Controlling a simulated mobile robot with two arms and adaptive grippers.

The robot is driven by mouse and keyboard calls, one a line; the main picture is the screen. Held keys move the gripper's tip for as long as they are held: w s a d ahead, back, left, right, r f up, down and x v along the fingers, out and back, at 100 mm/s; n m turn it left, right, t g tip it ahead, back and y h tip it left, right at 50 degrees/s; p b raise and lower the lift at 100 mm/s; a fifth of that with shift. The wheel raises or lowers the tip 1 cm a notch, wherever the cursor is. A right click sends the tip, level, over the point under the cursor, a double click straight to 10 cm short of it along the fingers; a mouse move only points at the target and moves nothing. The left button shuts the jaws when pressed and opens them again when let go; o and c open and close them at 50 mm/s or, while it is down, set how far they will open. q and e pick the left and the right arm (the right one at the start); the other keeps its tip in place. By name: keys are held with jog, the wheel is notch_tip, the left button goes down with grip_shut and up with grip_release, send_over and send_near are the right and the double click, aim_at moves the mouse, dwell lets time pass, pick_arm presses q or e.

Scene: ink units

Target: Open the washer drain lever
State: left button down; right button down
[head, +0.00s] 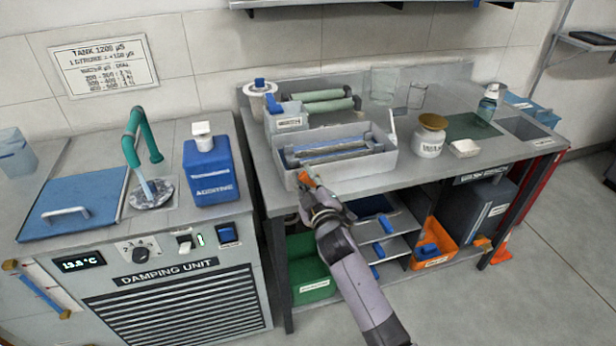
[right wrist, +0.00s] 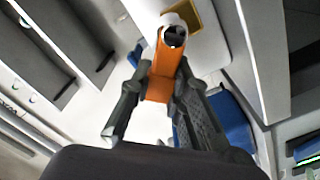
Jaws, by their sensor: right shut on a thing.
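The washer (head: 355,170) is a grey open-topped tray with long rollers inside, on the bench. The orange drain lever (head: 305,179) shows at its front left corner. In the right wrist view the orange lever (right wrist: 164,62) points away from me, with a dark round opening in a pale fitting at its far end. My right gripper (head: 311,189) reaches up to the washer's front. In the right wrist view my right gripper (right wrist: 161,84) is shut on the lever, one finger on each side. The fingers hide part of the lever. My left gripper is not in view.
A damping unit (head: 190,302) with a blue additive bottle (head: 210,172) stands left of the bench. A white jar (head: 430,136) stands right of the washer. Below are a green bin (head: 308,270), shelves and an orange bin (head: 440,240).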

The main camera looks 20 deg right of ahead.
dwell(0.3)
jog(key=c, duration=1.5)
grip_release()
jog(key=s, duration=1.2)
jog(key=shift+d, duration=0.15)
jog(key=shift+f, duration=0.1)
